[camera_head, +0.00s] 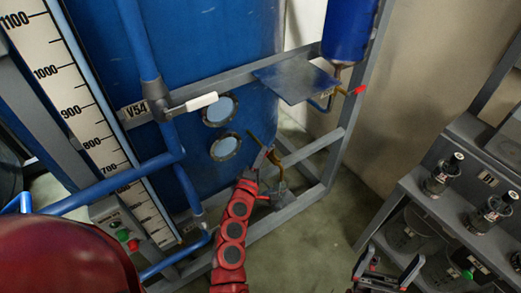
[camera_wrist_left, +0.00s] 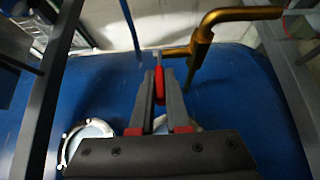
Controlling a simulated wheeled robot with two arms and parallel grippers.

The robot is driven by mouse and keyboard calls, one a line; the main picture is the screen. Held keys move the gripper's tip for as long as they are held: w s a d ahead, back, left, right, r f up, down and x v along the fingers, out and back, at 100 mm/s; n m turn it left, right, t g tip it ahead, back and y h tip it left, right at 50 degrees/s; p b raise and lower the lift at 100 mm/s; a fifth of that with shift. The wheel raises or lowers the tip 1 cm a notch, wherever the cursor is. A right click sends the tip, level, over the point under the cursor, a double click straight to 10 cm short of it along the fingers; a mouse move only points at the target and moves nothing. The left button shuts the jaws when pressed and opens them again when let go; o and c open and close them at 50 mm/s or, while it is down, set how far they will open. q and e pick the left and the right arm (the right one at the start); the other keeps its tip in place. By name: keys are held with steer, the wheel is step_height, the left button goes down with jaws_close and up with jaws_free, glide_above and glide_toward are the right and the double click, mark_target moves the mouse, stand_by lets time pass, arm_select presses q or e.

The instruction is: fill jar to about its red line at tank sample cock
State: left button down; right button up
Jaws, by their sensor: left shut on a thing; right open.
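The brass sample cock (camera_head: 254,139) stands out from the blue tank (camera_head: 190,60), right of its lower sight glass. My left gripper (camera_head: 266,160) reaches up to it. In the left wrist view my left gripper (camera_wrist_left: 159,98) is shut on the cock's red handle (camera_wrist_left: 159,84), and the bent brass spout (camera_wrist_left: 203,38) shows to the right. My right gripper (camera_head: 388,268) is open at the bottom of the head view, with nothing seen between its fingers. Glass jars with dark tops (camera_head: 440,176) stand on the right rack; I cannot make out a red line or any liquid flow.
Two round sight glasses (camera_head: 220,110) sit on the tank. A grey frame (camera_head: 315,150) surrounds it. A small blue plate (camera_head: 297,80) and a second red-handled cock (camera_head: 358,90) are above right. A grey rack (camera_head: 408,190) stands right. Floor between is clear.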

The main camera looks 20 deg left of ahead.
arm_select(q)
steer(key=n+y, duration=0.1)
steer(key=d+n+y, duration=0.1)
steer(key=y, duration=0.1)
steer(key=n+y+p, duration=0.1)
steer(key=y, duration=0.1)
steer(key=shift+s+d+g, duration=0.2)
steer(key=shift+d+g, duration=0.1)
steer(key=shift+d, duration=0.05)
steer(key=shift+d+n+g+y, duration=0.25)
steer(key=shift+n+g+y, duration=0.15)
steer(key=shift+n+y, duration=0.5)
steer(key=shift+d+n+g+y, duration=0.2)
steer(key=shift+n+g+y, duration=0.3)
steer(key=shift+y, duration=0.7)
steer(key=c, duration=0.9)
jaws_free()
steer(key=shift+s+d, duration=0.1)
